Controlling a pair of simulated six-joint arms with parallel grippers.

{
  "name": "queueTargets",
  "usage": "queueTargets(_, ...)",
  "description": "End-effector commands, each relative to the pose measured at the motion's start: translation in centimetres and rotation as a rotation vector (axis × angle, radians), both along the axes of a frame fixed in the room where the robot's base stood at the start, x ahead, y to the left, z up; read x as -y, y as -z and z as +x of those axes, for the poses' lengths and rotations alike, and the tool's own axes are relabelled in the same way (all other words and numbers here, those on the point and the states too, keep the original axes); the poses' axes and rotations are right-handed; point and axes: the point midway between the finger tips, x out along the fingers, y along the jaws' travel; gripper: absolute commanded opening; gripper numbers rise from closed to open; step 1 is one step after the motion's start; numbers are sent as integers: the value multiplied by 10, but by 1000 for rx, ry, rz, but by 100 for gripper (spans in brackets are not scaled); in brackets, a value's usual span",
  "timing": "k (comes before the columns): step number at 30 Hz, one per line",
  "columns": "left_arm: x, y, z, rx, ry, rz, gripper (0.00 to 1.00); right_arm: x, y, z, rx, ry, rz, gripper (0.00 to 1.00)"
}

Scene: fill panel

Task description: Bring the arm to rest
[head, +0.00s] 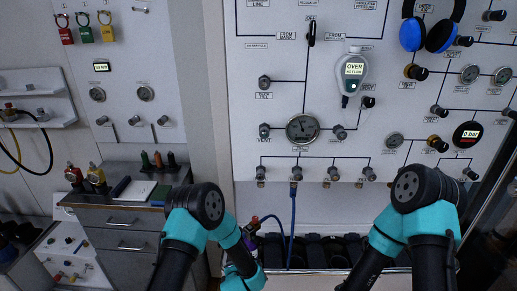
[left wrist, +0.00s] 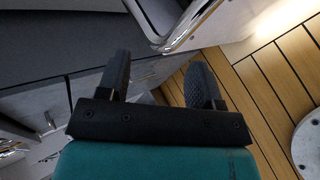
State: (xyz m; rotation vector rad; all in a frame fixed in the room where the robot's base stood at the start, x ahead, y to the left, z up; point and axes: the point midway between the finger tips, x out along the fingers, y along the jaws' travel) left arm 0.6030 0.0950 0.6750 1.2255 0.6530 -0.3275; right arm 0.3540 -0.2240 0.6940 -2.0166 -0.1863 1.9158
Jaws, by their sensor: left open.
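My left arm (head: 200,206) is bent in front of the panel in the head view, its teal links running down to the bottom edge. In the left wrist view my left gripper (left wrist: 160,84) is open, with two dark fingers apart and nothing between them. It points toward a grey surface and a metal-edged frame, above wooden slats. My right arm (head: 420,190) is bent at the lower right of the head view. Its forearm runs out of the bottom edge, and its gripper is not seen.
A grey drawer cabinet (head: 118,218) stands at the left. Wooden slatted flooring (left wrist: 285,75) shows in the left wrist view.

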Motion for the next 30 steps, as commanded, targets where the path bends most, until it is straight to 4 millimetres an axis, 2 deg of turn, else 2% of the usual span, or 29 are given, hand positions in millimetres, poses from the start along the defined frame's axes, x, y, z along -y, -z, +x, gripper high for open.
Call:
queueTargets(1, -13, 2, -9, -54, 75, 48, 60, 0, 0, 0, 0, 0, 0, 60)
queueTargets(3, -27, 4, -24, -124, 201, 119, 60, 0, 0, 0, 0, 0, 0, 60)
queueTargets(11, -73, 7, -92, -332, 708, 332, 60, 0, 0, 0, 0, 0, 0, 60)
queueTargets(16, -98, 2, -148, -410, 1073, 429, 60, 0, 0, 0, 0, 0, 0, 60)
queueTargets(22, -121, -11, -216, -422, 1485, 498, 60, 0, 0, 0, 0, 0, 0, 60)
queueTargets(26, -128, -18, -242, -403, 1646, 515, 60, 0, 0, 0, 0, 0, 0, 60)
queueTargets(30, -129, -20, -250, -393, 1700, 522, 60, 0, 0, 0, 0, 0, 0, 60)
